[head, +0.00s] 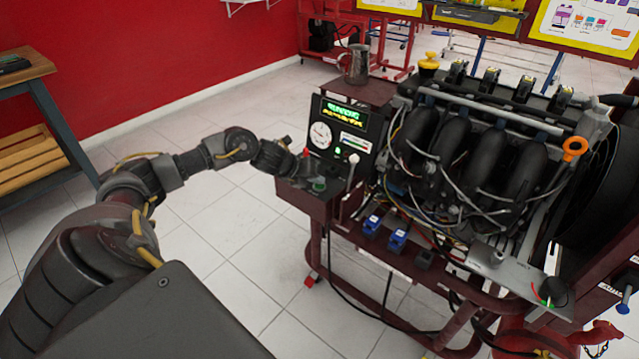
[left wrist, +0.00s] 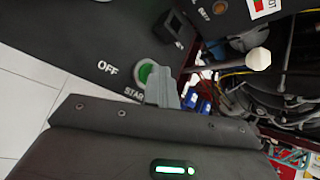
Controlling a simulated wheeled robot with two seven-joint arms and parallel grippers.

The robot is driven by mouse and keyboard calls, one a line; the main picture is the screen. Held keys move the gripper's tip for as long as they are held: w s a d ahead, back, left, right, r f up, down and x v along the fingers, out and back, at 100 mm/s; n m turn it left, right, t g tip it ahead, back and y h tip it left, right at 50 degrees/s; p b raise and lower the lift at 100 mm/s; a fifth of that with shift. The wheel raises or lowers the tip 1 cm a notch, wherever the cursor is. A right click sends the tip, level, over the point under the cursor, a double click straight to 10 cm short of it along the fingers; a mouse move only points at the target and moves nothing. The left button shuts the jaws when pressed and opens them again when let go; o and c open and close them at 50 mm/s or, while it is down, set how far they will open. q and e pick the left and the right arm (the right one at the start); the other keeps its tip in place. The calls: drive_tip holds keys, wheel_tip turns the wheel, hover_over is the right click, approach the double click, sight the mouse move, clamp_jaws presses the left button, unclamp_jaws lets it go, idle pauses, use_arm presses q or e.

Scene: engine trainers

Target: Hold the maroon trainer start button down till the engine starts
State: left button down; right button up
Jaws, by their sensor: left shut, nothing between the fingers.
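The maroon engine trainer (head: 318,255) stands right of centre in the head view, with a black control panel and a lower ledge. The green start button (head: 319,184) sits on that ledge. In the left wrist view the button (left wrist: 145,73) lies between the labels OFF and START, partly covered by my fingers. My left gripper (head: 308,172) is shut and empty, close beside the button. Its fingertips (left wrist: 161,85) overlap the button's right side in the left wrist view. I cannot tell whether they touch it or whether it is pressed.
The panel display (head: 345,116) shows lit green and yellow text, too small to read surely. A green lamp (head: 338,150) and a gauge (head: 320,135) are below. A white-knobbed lever (head: 352,163) stands right of the button. A metal jug (head: 357,64) stands on top.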

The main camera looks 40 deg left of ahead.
sight(316, 187)
idle(0.3)
use_arm(q)
drive_tip(key=shift+r+p, duration=0.85)
drive_tip(key=shift+r, duration=0.1)
wheel_tip(316, 187, up, 5)
drive_tip(key=p, duration=0.4)
idle(0.4)
